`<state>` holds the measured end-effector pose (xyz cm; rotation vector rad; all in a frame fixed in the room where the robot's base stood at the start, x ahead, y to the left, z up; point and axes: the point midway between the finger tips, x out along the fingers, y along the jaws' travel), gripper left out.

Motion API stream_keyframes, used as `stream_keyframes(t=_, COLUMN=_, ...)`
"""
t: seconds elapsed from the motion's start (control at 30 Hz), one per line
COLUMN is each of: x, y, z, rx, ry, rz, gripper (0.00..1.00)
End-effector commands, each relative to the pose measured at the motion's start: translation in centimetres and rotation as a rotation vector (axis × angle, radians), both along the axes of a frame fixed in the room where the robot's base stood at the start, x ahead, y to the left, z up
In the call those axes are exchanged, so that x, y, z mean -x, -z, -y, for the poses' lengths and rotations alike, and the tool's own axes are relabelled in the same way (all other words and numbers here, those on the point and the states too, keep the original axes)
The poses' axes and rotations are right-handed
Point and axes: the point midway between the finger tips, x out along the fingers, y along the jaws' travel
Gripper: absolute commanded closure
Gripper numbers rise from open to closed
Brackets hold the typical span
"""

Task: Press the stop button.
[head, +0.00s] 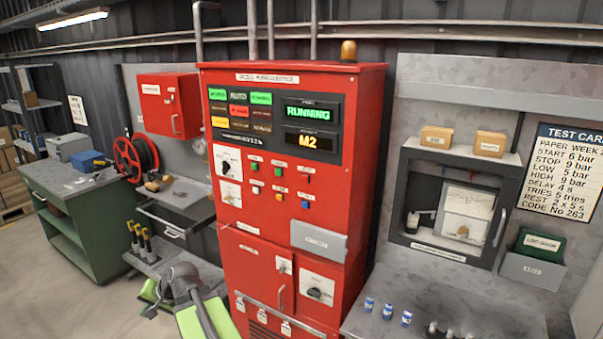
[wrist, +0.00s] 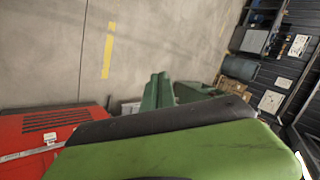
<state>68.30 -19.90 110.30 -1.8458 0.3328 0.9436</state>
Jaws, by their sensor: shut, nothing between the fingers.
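The red pump controller cabinet (head: 230,250) stands in the middle of the head view. Its display (head: 308,113) reads RUNNING, and the one below (head: 308,141) reads M2. Two rows of small coloured buttons or lamps (head: 280,197) sit below the displays. Their labels are too small to read, so I cannot tell which is the stop button. My gripper (head: 180,283) is low in front of the cabinet's left side, below and apart from the buttons. It is shut and empty, its tips hard to make out. In the wrist view the cabinet (wrist: 30,128) shows at the lower left, without its buttons.
Rotary switches (head: 229,168) and a grey box (head: 319,240) protrude from the cabinet front. A green workbench (head: 80,205) and a red hose reel (head: 135,157) are left. A grey bench (head: 450,310) with small blue-and-white cylinders (head: 387,311) is right. Open floor (head: 40,290) lies at the left.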

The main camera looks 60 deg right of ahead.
Motion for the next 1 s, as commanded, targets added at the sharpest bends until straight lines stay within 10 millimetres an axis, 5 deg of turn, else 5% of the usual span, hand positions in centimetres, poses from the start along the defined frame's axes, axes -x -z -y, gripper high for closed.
stream_keyframes(t=0.03, x=-0.3, y=-2.4, z=3.3, rx=-0.056, ry=0.108, rz=0.058, gripper=1.00)
stream_keyframes(t=0.27, x=1.0, y=-10.3, z=17.1, rx=-0.305, ry=0.553, rz=0.332, gripper=1.00)
stream_keyframes(t=0.47, x=5.9, y=-16.3, z=28.8, rx=-0.499, ry=0.890, rz=0.567, gripper=1.00)
stream_keyframes(t=0.6, x=11.0, y=-19.8, z=36.1, rx=-0.623, ry=1.099, rz=0.733, gripper=1.00)
stream_keyframes(t=0.8, x=17.5, y=-22.7, z=42.8, rx=-0.749, ry=1.300, rz=0.914, gripper=1.00)
stream_keyframes(t=1.0, x=20.0, y=-23.4, z=44.9, rx=-0.793, ry=1.365, rz=0.980, gripper=1.00)
